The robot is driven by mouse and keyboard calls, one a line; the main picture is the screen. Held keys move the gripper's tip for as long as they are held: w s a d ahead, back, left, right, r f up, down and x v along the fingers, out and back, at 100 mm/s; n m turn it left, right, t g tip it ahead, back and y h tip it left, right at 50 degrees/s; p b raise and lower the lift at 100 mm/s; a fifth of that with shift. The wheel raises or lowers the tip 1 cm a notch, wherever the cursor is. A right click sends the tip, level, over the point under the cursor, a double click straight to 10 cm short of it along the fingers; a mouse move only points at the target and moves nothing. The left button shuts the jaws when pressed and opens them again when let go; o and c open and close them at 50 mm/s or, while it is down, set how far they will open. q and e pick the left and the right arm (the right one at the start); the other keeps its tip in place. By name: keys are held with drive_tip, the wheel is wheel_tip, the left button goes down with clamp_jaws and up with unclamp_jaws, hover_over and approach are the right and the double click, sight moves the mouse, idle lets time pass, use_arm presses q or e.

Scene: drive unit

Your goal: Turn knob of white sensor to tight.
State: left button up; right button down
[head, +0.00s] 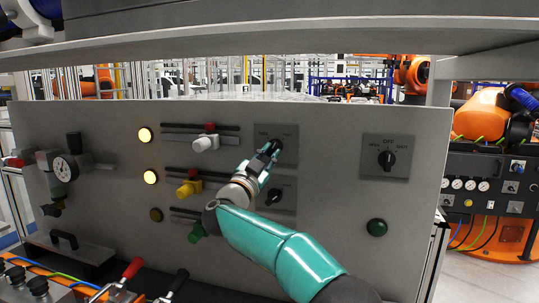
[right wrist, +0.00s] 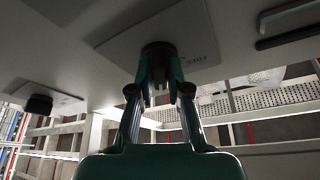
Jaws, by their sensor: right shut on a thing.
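The white sensor (head: 206,142) sits on the top rail of the grey panel, with a red piece above it. To its right is a square grey plate (head: 289,152) with a dark knob. My right gripper (head: 270,150) reaches up to this plate and is shut on the knob, which it mostly hides in the head view. In the right wrist view the black knob (right wrist: 158,52) stands between the fingertips (right wrist: 159,88), in front of its plate (right wrist: 205,28). My left gripper is not in view.
Just below is another plate with a black knob (head: 274,196), close to my right wrist. A yellow sensor (head: 188,188) and a green one (head: 196,233) sit on lower rails. A larger switch (head: 386,159) is at right, a gauge (head: 68,168) at left. A shelf (head: 270,42) overhangs the panel.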

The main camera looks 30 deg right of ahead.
drive_tip(key=shift+w+a+f+m+g+p, duration=0.1)
drive_tip(key=shift+m+g+p, duration=0.35)
drive_tip(key=shift+m, duration=0.65)
drive_tip(key=shift+w+a+f+m+g+p, duration=0.1)
drive_tip(key=shift+m+g+p, duration=0.15)
drive_tip(key=shift+m+g, duration=0.65)
drive_tip(key=shift+m, duration=0.4)
drive_tip(key=c, duration=1.2)
unclamp_jaws()
drive_tip(key=shift+c, duration=0.2)
drive_tip(key=shift+o, duration=0.6)
drive_tip(key=shift+s+d+r, duration=0.1)
drive_tip(key=shift+r, duration=0.1)
drive_tip(key=v, duration=1.2)
drive_tip(key=shift+f, duration=0.3)
